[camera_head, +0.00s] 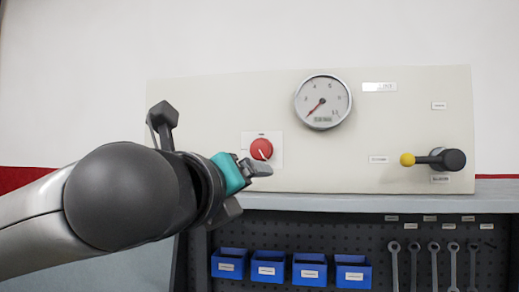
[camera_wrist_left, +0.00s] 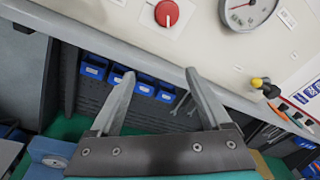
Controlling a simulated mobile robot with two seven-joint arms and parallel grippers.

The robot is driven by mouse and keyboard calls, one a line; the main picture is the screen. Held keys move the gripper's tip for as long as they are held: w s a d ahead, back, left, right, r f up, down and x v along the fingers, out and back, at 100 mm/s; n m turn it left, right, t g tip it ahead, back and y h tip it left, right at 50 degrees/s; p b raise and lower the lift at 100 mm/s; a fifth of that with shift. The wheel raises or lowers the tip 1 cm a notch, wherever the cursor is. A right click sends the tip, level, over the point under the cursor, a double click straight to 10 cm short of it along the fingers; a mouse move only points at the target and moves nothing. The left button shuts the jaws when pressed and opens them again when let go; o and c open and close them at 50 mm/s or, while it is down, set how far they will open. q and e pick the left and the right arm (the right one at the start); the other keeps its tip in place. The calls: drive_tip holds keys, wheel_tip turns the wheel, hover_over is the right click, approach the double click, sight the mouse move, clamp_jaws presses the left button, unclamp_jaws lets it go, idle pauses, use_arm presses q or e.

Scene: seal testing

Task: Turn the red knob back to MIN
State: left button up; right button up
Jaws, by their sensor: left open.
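The red knob (camera_head: 261,149) sits on a white plate on the beige panel (camera_head: 220,105). It carries a white pointer line, which points down and slightly right in the head view. The knob also shows near the top of the left wrist view (camera_wrist_left: 167,13). My left gripper (camera_head: 262,168) is just in front of the panel, a little below the knob and apart from it. In the left wrist view its two fingers (camera_wrist_left: 160,88) are spread wide with nothing between them. The fingertips lie below the knob in that view. My right gripper is not in view.
A round gauge (camera_head: 323,102) has its red needle pointing lower left. A lever with a yellow tip (camera_head: 407,160) is at the panel's right. A grey shelf edge (camera_head: 370,203) runs below, over blue bins (camera_head: 270,267) and hanging wrenches (camera_head: 433,265).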

use_arm(q)
wheel_tip(320, 180, up, 5)
drive_tip(key=s+a+m+t, duration=0.1)
drive_tip(key=s+a+m, duration=0.1)
drive_tip(key=p, duration=0.6)
approach(259, 150)
drive_tip(key=shift+y, duration=0.4)
drive_tip(key=x, duration=0.8)
drive_tip(key=shift+w+d, duration=0.3)
clamp_jaws()
